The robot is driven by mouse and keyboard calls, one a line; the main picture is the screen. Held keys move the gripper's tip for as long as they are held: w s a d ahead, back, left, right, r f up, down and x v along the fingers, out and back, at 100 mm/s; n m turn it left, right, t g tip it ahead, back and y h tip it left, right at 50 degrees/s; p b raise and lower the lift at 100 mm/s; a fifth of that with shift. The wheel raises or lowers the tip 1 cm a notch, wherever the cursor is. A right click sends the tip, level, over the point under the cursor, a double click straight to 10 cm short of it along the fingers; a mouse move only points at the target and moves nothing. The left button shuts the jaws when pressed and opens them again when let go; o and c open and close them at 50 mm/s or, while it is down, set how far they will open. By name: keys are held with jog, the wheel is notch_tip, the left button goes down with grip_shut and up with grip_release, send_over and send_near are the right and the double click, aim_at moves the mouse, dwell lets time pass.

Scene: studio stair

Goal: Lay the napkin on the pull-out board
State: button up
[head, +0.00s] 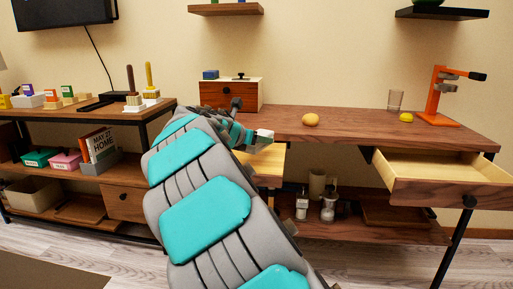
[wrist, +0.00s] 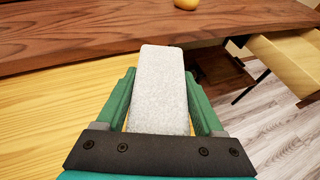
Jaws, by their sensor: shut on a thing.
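The napkin (wrist: 160,95) is a pale grey, folded, flat strip. It lies between the two green fingers of my gripper (wrist: 159,76), which is shut on it. In the head view the napkin (head: 264,135) shows as a small whitish piece at the end of my gripper (head: 254,138). The pull-out board (wrist: 55,115) is pale yellow wood below the dark tabletop edge; the head view shows part of it (head: 266,165), with my arm hiding the rest. The napkin overlaps the board's right part in the wrist view; I cannot tell whether they touch.
The dark wooden desk (head: 360,128) carries a yellow-orange round thing (head: 311,120), a glass (head: 395,100), a lemon-like thing (head: 406,117) and an orange press (head: 437,98). An open drawer (head: 432,180) juts out at right. A small drawer box (head: 215,95) stands behind my arm.

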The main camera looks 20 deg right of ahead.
jog(key=shift+w+d, duration=0.15)
jog(key=shift+w, duration=0.35)
jog(key=shift+w+d, duration=0.15)
jog(key=shift+w, duration=0.35)
jog(key=shift+f, duration=1.85)
jog(key=o, duration=1.4)
jog(key=shift+f, duration=0.1)
jog(key=shift+r+b, duration=0.2)
jog(key=shift+b, duration=0.1)
jog(key=v, duration=1.2)
jog(key=shift+f, duration=0.1)
